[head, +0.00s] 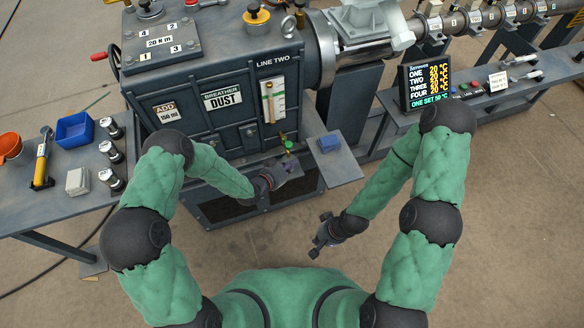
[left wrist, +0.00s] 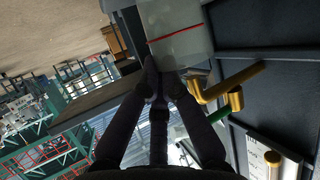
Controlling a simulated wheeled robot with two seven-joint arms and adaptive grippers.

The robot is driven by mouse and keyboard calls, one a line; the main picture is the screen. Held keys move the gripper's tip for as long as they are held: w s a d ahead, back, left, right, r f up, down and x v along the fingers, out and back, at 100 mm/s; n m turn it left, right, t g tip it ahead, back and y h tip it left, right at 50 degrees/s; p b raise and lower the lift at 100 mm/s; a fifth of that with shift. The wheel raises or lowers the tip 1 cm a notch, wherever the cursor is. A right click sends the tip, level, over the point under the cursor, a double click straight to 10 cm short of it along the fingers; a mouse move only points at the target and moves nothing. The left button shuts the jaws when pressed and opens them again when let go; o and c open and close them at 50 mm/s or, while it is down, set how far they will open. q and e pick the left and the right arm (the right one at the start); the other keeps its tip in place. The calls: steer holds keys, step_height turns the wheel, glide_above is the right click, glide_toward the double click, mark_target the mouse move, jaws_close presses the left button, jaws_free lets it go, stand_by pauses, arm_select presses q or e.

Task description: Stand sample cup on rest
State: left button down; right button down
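The sample cup (left wrist: 182,38), pale and see-through with a red line, is at the top middle of the left wrist view. My left gripper (left wrist: 162,82) has its fingers drawn together against the cup's near end and appears to hold it. In the head view my left gripper (head: 272,178) is in front of the machine, just below the brass valve with a green knob (head: 289,146). The cup is hard to make out there. My right gripper (head: 322,236) hangs empty over the floor with its fingers apart. A small grey shelf (head: 345,170), possibly the rest, juts out to the right.
A blue block (head: 329,143) is on the grey shelf. The machine's front (head: 225,115) stands close behind my left gripper. The floor around my right gripper is clear.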

arm_select(q)
steer(key=shift+f, duration=0.3)
stand_by(0.4)
steer(key=c, duration=1.4)
jaws_free()
steer(key=shift+o, duration=0.2)
steer(key=shift+a, duration=0.1)
steer(key=v, duration=1.2)
steer(key=shift+s+f, duration=0.1)
steer(key=shift+f, duration=0.05)
